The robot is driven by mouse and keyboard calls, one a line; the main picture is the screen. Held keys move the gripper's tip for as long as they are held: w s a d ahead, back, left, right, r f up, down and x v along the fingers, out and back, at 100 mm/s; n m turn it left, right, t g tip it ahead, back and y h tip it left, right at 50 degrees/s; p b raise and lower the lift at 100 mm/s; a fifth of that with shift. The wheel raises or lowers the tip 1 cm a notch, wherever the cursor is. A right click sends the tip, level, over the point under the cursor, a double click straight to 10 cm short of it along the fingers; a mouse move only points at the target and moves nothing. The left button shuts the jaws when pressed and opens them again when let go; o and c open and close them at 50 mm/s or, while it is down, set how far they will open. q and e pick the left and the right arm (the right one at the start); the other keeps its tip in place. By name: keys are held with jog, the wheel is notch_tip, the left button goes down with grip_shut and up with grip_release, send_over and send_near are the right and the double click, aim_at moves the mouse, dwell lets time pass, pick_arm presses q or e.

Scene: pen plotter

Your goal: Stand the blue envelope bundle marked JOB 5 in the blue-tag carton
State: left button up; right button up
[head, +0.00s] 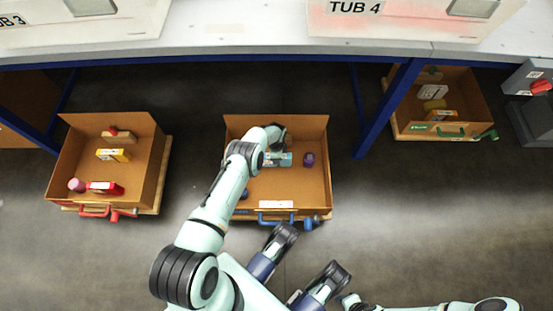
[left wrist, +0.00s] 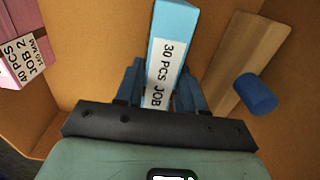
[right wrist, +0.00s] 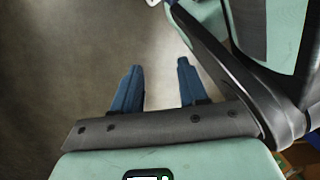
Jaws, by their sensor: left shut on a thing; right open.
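A light-blue bundle (left wrist: 174,22) with a white label reading "30 PCS JOB" is between the fingers of my left gripper (left wrist: 160,78), which is shut on it. The job number is hidden at the gripper. In the head view, the bundle (head: 284,159) is inside the middle carton (head: 318,190), which has a blue handle and a white label on its front. I cannot tell whether the bundle touches the carton floor. My right gripper (right wrist: 155,85) is open and empty above bare floor.
Beside the held bundle are a pink bundle (left wrist: 18,62) marked JOB 2, a wooden block (left wrist: 243,58) and a blue cylinder (left wrist: 257,93). A red-handled carton (head: 75,170) stands left, a green-handled carton (head: 405,105) right. A table (head: 235,45) spans the back.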

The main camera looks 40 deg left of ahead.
pick_arm(q)
notch_tip(320, 180, down, 3)
jog(key=shift+r+b, duration=0.2)
jog(key=shift+b, duration=0.4)
jog(key=shift+f, duration=0.1)
pick_arm(e)
jog(key=s, duration=0.1)
jog(key=s+f, duration=0.1)
jog(key=s+g, duration=0.1)
jog(key=shift+d+f, duration=0.2)
jog(key=shift+f, duration=0.05)
pick_arm(q)
jog(key=shift+f, duration=0.15)
jog(key=o, duration=1.1)
